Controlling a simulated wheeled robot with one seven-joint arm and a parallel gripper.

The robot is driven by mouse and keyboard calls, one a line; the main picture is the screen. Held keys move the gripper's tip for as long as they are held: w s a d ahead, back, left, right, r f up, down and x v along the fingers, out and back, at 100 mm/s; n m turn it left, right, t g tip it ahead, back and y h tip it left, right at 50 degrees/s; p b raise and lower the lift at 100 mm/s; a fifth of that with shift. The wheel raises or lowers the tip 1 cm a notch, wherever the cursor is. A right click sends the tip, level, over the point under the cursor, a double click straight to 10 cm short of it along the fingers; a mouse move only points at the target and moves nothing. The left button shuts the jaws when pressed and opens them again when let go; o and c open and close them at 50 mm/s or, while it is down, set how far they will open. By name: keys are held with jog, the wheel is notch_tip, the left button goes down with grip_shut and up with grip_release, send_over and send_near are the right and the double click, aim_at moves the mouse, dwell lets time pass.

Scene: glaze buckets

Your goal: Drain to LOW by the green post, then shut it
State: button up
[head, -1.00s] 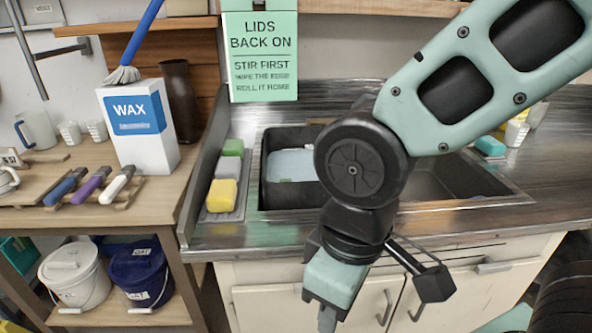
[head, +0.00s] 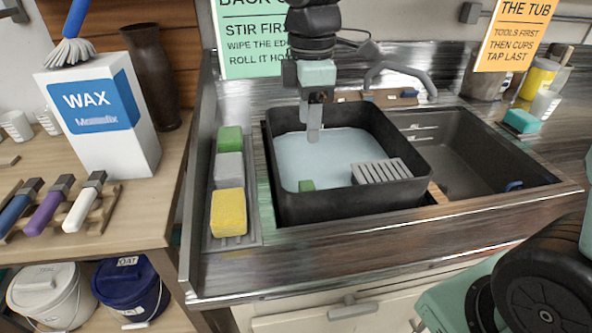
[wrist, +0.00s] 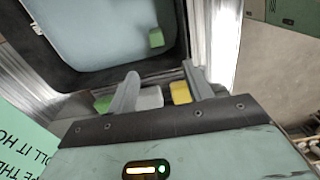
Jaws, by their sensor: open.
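A black tub (head: 340,212) sits in the left part of the sink, holding pale blue liquid (head: 325,150). A small green block-like piece (head: 307,185), possibly the top of the green post, shows at the liquid's near left; it also shows in the wrist view (wrist: 156,38). A grey ribbed piece (head: 382,172) is at the tub's near right. No LOW mark or drain handle can be made out. My gripper (head: 314,130) points down over the back part of the tub. In the wrist view its two fingers (wrist: 160,90) are apart with nothing between them.
Green, grey and yellow sponges (head: 228,205) lie on a tray left of the tub. A grey tap (head: 400,75) stands behind the sink, right of my gripper. The right basin (head: 465,160) is mostly empty, with a small blue piece (head: 514,186) at its near right.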

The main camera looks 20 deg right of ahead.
aim_at(307, 184)
jog(key=f, duration=1.7)
jog(key=shift+w+d+f, duration=0.15)
jog(key=shift+w, duration=0.2)
